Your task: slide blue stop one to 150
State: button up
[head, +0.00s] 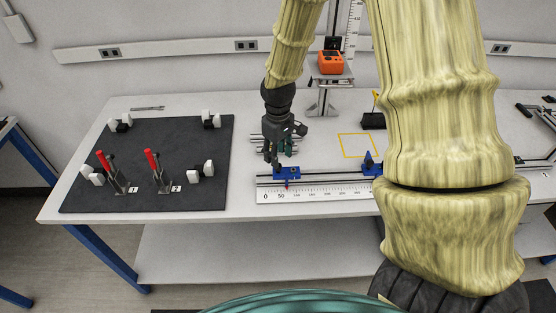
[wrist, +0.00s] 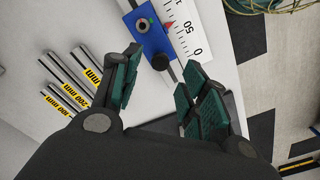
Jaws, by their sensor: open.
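Blue stop one (head: 287,173) is the left blue block on the rail (head: 325,180) above the white scale (head: 320,194). Its red pointer stands near the 50 mark. It also shows in the wrist view (wrist: 152,40) with a dark knob on its near side. A second blue stop (head: 371,168) sits further right on the rail, partly hidden by my arm. My gripper (head: 273,160) is open and empty, at the left end of stop one. In the wrist view the green-padded fingers (wrist: 158,82) are apart, short of the knob. Contact cannot be told. My arm hides the scale's right part.
Metal rods with yellow labels (wrist: 72,82) lie behind the rail. A black board (head: 150,165) with red-handled clamps is at left. An orange device (head: 330,62) stands at the back. A yellow outlined square (head: 357,146) is bare table.

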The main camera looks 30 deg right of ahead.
aim_at(286, 169)
jog(key=shift+f+p, duration=0.55)
jog(key=shift+f, duration=1.6)
jog(key=shift+c, duration=0.4)
grip_shut()
